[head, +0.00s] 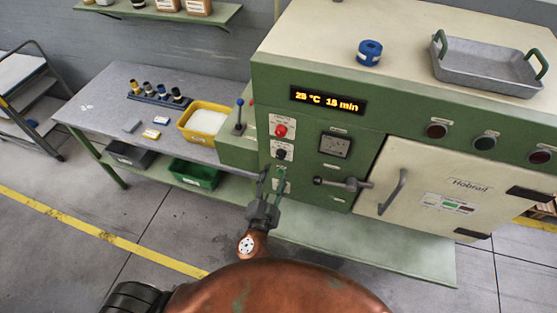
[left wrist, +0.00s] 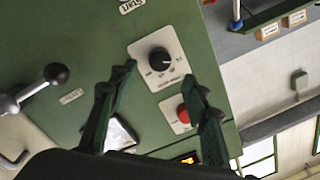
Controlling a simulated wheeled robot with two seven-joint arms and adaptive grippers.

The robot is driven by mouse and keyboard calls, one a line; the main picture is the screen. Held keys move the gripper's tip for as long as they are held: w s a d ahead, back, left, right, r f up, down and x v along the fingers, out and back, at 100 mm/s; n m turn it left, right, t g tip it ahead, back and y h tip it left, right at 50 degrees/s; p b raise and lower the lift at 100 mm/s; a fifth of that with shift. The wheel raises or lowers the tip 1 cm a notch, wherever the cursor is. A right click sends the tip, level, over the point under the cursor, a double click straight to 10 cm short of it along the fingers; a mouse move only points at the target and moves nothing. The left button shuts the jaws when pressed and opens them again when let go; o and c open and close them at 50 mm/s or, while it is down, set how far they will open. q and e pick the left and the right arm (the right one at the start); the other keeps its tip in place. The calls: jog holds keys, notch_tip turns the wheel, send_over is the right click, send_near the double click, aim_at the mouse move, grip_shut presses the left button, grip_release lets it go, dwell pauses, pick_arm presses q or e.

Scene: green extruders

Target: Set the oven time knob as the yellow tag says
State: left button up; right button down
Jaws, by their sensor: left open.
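The green oven (head: 375,100) has a lit display (head: 328,100) that reads 25 °C and what looks like 15 or 18 min. On its left front are a red knob (head: 281,131) and, below it, a black knob (head: 281,154). The left wrist view shows the black knob (left wrist: 160,60) on a white scale plate and the red knob (left wrist: 183,113); their labels are too small to read. My left gripper (head: 272,184) is open and empty in front of the panel, just below the black knob in the head view. I cannot make out a yellow tag.
A lever handle (head: 340,183) sticks out right of the knobs, beside the oven door (head: 420,185). A grey bench (head: 95,105) at left holds a yellow bin (head: 205,120) and small items. A metal tray (head: 485,70) and blue roll (head: 369,52) stand on the oven.

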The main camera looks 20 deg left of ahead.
aim_at(280, 158)
pick_arm(q)
jog(key=w+p, duration=0.1)
jog(key=w, duration=0.4)
jog(key=shift+w+a, duration=0.1)
jog(key=shift+w, duration=0.7)
jog(key=shift+w+f, duration=0.1)
jog(key=shift+c, duration=0.4)
jog(key=shift+c, duration=0.9)
jog(key=c, duration=0.9)
